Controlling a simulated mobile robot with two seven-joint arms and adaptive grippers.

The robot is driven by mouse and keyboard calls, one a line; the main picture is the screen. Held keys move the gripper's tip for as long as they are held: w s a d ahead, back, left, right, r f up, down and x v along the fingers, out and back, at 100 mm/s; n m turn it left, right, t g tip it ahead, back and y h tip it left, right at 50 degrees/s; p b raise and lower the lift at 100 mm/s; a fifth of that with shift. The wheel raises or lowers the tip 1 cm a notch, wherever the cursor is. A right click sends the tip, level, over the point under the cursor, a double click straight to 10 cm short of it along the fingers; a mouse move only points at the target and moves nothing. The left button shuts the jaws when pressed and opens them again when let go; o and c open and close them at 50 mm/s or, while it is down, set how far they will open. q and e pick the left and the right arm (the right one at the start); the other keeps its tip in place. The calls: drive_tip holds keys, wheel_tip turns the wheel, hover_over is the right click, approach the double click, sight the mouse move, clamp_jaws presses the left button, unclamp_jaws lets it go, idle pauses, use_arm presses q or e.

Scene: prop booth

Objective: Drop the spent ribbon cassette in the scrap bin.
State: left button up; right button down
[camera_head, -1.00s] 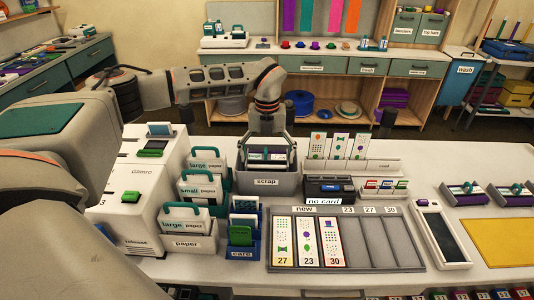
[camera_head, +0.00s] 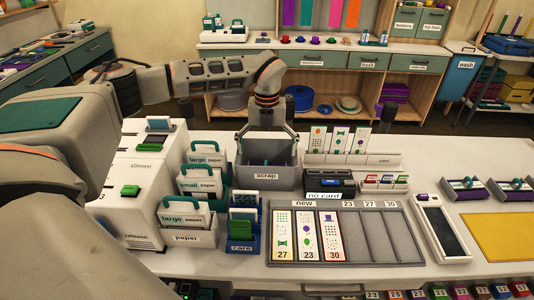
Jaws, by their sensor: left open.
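The grey scrap bin (camera_head: 267,180), labelled "scrap", stands on the white counter behind the card tray. My left gripper (camera_head: 266,148) is over the bin with its fingers spread wide, one near each side of the opening. Nothing shows held between the fingers. A small dark and teal bit shows low inside the bin; it looks like part of the spent ribbon cassette, mostly hidden by the bin's front wall. My right gripper is not in view.
Paper holders (camera_head: 187,238) and the white printer (camera_head: 130,205) stand left of the bin. A black "no card" box (camera_head: 330,184) is close on its right. The card tray (camera_head: 378,237) lies in front. Two purple-and-grey cassettes (camera_head: 464,188) (camera_head: 515,188) lie at the right.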

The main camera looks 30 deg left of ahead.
use_arm(q)
wheel_tip(320, 180, up, 11)
idle(0.4)
idle(0.7)
